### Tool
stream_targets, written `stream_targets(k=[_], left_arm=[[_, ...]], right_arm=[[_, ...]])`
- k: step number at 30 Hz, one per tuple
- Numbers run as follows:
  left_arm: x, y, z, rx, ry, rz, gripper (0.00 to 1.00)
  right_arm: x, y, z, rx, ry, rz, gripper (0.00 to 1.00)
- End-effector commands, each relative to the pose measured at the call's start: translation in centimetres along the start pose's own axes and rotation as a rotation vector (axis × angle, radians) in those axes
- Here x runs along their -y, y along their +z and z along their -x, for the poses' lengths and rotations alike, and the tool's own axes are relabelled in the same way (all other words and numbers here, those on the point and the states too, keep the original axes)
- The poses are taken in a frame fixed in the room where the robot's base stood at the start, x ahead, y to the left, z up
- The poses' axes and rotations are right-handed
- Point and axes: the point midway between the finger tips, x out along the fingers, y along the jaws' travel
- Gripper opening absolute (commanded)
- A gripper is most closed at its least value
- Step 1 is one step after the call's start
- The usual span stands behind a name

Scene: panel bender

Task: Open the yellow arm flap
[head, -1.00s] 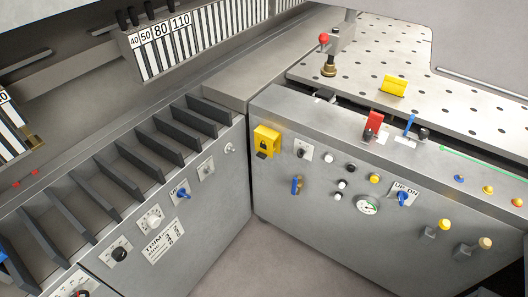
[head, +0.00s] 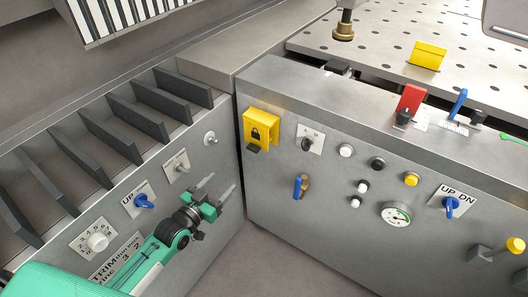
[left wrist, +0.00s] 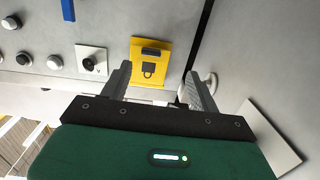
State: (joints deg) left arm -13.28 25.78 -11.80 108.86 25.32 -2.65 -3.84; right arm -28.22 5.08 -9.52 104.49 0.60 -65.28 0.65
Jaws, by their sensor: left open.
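A yellow flap with a black padlock mark (head: 259,128) is on the grey front panel, near the inner corner of the machine. It looks closed, with a dark tab at its lower edge. My left gripper (head: 219,186) is open and empty, below and left of this flap and apart from it. In the left wrist view the yellow flap (left wrist: 150,65) shows beyond and between the open fingers (left wrist: 158,72). Another yellow piece (head: 427,56) stands tilted on the perforated table top. My right gripper is not in view.
A black selector knob (head: 306,144) and a blue-handled lever (head: 299,187) are right of and below the flap. A toggle (head: 210,138) and blue knob (head: 144,201) are on the left panel. A red cover (head: 408,103) stands on the top ledge. Open floor lies below the corner.

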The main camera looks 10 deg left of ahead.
Motion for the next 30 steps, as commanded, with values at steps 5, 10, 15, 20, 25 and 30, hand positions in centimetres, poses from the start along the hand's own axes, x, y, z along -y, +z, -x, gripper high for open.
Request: stream_targets(k=[5,10,15,20,25,30], left_arm=[[-0.8,-2.3,-0.1,-0.058,0.025,0.001,0.62],[-0.8,-2.7,-1.5,-0.062,0.025,0.001,0.62],[-0.9,-2.8,-4.1,-0.061,0.025,0.001,0.62],[-0.9,-2.9,-6.9,-0.061,0.024,0.001,0.62],[-1.0,-3.0,-9.7,-0.059,0.024,0.001,0.62],[-1.1,-3.1,-12.1,-0.058,0.025,0.0,0.62]], right_arm=[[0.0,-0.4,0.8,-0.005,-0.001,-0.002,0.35],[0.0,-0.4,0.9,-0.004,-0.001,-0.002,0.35],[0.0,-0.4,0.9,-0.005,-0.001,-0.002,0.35],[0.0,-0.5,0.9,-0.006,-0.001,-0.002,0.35],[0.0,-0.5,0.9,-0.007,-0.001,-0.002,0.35],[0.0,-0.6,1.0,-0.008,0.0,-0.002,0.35]])
